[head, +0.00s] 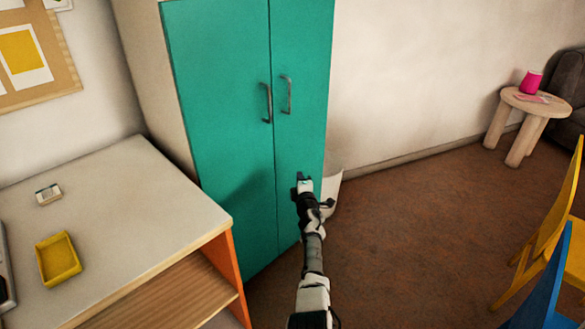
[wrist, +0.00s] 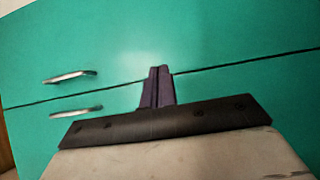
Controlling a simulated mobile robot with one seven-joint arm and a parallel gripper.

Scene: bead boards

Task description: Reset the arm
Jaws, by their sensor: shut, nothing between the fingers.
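My gripper (head: 304,180) is raised in front of the lower right door of a teal cabinet (head: 220,90) in the head view. In the wrist view the two dark fingers (wrist: 157,86) are together, with nothing between them. They point toward the teal doors (wrist: 230,40), apart from the two metal handles (wrist: 70,76). My arm reaches up from the bottom middle of the head view. Whether the fingertips touch the door cannot be told.
A pale shelf unit (head: 140,230) at the left bears a yellow tray (head: 58,258) and a small box (head: 48,194). A round stool (head: 530,105) with a pink cup (head: 531,82) stands far right. Yellow (head: 555,220) and blue (head: 543,298) chairs stand at the right edge.

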